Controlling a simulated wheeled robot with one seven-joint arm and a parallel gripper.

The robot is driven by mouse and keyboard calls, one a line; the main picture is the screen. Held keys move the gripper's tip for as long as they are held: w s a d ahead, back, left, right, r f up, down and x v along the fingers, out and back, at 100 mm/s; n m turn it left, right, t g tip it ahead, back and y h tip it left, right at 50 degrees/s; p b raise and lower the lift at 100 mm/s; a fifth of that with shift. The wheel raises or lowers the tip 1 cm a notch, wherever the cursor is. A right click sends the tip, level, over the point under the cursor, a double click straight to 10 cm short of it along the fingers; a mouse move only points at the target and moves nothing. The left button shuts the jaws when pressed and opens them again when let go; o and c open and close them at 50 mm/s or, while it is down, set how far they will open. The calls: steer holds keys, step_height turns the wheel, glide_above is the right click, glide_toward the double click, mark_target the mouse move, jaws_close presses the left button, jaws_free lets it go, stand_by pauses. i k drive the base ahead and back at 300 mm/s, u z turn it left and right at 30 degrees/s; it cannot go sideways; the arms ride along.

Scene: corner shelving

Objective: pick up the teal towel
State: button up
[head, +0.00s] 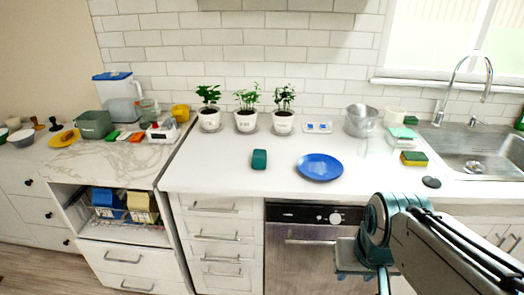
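A small dark teal folded item (259,159), which looks like the teal towel, lies flat on the white counter, left of the blue plate. A paler teal item (402,132) lies on top of something near the sink; I cannot tell if it is cloth or sponge. My gripper (366,272) is at the lower right, in front of the dishwasher and below the counter's front edge. It is well apart from the towel. Its fingertips are not clear, so I cannot tell whether it is open or shut. I see nothing held in it.
The blue plate (320,167) lies right of the towel. Several potted plants (246,121) stand behind it along the wall. A metal pot (360,120) and the sink (470,150) are to the right. The counter (215,170) left and in front of the towel is clear.

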mark_target(259, 158)
steer(key=k, duration=0.45)
steer(key=u, duration=1)
steer(key=i, duration=1.6)
steer(key=z, duration=1.2)
steer(key=i, duration=0.35)
steer(key=z, duration=0.35)
